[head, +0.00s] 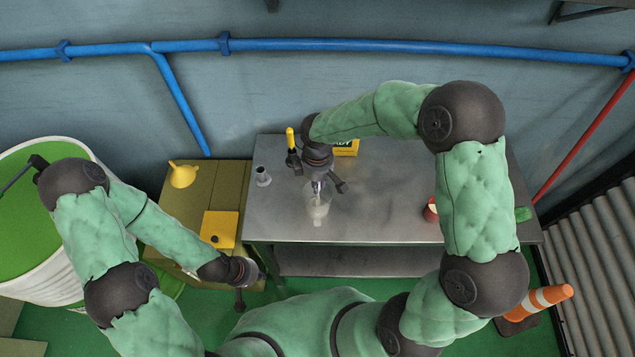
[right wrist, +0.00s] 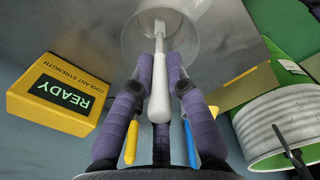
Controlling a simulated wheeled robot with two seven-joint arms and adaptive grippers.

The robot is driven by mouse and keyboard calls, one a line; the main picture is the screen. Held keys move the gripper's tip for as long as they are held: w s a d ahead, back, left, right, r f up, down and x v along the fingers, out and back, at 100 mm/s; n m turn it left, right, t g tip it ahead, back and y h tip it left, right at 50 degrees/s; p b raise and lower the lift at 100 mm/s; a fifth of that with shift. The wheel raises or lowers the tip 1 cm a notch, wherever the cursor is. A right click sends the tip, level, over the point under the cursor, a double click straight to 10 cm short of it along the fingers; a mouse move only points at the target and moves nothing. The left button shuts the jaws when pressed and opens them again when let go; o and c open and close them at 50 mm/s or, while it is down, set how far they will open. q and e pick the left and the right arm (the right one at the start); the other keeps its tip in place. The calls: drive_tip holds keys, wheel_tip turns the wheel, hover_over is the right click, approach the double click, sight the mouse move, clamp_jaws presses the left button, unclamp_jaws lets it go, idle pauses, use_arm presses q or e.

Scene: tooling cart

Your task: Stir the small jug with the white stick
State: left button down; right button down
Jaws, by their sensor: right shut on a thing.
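The small jug (head: 318,210) is a clear, pale vessel standing on the metal table below my right gripper (head: 318,184). In the right wrist view the jug's round mouth (right wrist: 187,45) shows ahead of the fingers. My right gripper (right wrist: 160,75) is shut on the white stick (right wrist: 159,106), whose thick handle lies between the purple fingers. The stick's thin far end overlaps the jug's opening; its depth inside is hard to tell. My left gripper (head: 250,280) is low, left of the table's front edge, away from the jug; its finger opening is unclear.
A yellow READY box (right wrist: 62,94) stands behind my right gripper. A small grey cup (head: 263,177) is left of the jug, and a red mug (head: 430,211) is to the right. A yellow can (head: 183,174) sits on the side cabinet. The table's front middle is clear.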

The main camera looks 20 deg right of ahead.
drive_tip(key=shift+r+p, duration=3.7)
drive_tip(key=shift+r, duration=1.45)
